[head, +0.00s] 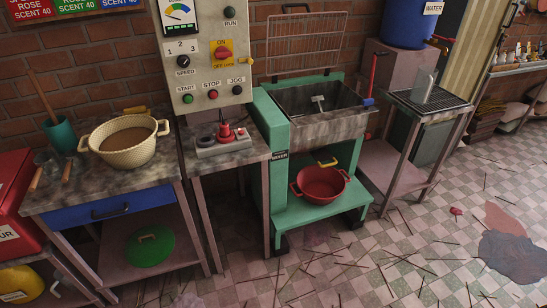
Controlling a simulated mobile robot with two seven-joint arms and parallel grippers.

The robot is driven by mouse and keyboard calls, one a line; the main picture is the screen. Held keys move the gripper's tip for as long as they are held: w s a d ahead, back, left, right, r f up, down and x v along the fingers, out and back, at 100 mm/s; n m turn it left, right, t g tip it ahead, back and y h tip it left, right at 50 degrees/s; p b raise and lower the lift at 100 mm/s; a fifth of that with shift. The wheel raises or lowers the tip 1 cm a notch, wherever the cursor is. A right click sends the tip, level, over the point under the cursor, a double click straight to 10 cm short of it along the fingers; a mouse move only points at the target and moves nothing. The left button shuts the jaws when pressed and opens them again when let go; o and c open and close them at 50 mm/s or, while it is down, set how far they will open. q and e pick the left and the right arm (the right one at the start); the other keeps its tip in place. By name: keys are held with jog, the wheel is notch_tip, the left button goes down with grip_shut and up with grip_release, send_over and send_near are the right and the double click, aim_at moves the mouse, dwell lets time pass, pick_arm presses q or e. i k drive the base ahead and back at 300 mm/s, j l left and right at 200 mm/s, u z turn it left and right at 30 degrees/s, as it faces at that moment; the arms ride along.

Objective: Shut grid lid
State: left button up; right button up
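The grid lid (306,42) is a wire grid in a thin frame. It stands raised, nearly upright, behind the grey trough of the green mixer (262,115), in front of the brick wall. The trough (345,128) is open at the top, and a pale metal paddle (318,102) shows inside it. Neither of my grippers is in view.
A control panel (207,50) stands left of the mixer, above a small table with a red-topped device (226,133). A red-handled lever (372,75) rises at the trough's right. A red basin (321,184) sits below. Sticks litter the tiled floor (400,265).

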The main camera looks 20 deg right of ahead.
aim_at(275, 80)
jog(key=i+l+u, duration=0.15)
jog(key=i+l, duration=0.25)
jog(key=i+l+u, duration=0.2)
jog(key=i+l, duration=0.2)
jog(key=l, duration=0.25)
